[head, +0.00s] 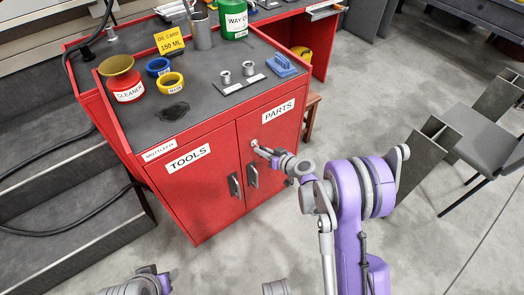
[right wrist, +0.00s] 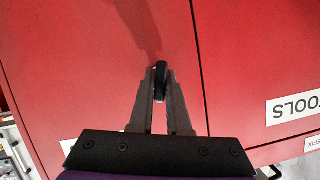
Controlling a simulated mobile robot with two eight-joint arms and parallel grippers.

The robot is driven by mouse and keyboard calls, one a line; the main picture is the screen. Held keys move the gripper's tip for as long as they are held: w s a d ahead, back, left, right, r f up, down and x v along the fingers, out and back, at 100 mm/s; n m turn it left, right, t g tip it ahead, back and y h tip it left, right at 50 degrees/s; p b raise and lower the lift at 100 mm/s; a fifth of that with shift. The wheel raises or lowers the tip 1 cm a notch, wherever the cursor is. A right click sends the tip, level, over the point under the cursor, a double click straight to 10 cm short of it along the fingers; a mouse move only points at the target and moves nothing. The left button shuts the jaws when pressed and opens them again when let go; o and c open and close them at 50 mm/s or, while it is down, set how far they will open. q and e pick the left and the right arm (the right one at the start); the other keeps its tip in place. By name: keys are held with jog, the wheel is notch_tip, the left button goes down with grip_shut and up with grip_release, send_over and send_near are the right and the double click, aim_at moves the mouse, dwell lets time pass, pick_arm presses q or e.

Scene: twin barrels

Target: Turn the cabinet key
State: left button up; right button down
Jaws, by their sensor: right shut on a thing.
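The red cabinet (head: 200,200) has a left door labelled TOOLS and a right door labelled PARTS (head: 279,112). Both doors look shut, with dark handles near the middle seam. My right gripper (head: 258,147) is at the upper part of the PARTS door, just right of the seam. In the right wrist view its fingers (right wrist: 161,95) are closed on the small dark key (right wrist: 161,75) at the red door face. The fingers hide most of the key and the lock, so the key's angle is hard to tell. My left gripper's fingers are not in view.
The cabinet top holds a red cleaner can (head: 124,83), blue and yellow rings, a plate with metal cups (head: 238,80) and a blue brush (head: 282,66). A grey chair (head: 485,140) stands at the right. The floor in front of the cabinet is clear.

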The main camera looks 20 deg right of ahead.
jog(key=m+y+b, duration=0.1)
jog(key=m, duration=0.1)
jog(key=shift+d+f+m+y, duration=0.1)
jog(key=shift+d+m+y, duration=0.05)
jog(key=shift+m+y, duration=0.2)
jog(key=shift+f+m+y+b, duration=0.1)
jog(key=shift+m+y+b, duration=0.7)
jog(key=shift+m, duration=0.45)
jog(key=m+y+b, duration=0.2)
jog(key=m, duration=0.1)
jog(key=shift+m+t+y+b, duration=0.35)
jog(key=shift+m+t+b, duration=0.3)
jog(key=shift+m, duration=0.85)
jog(key=c, duration=0.9)
grip_release()
jog(key=shift+d, duration=0.1)
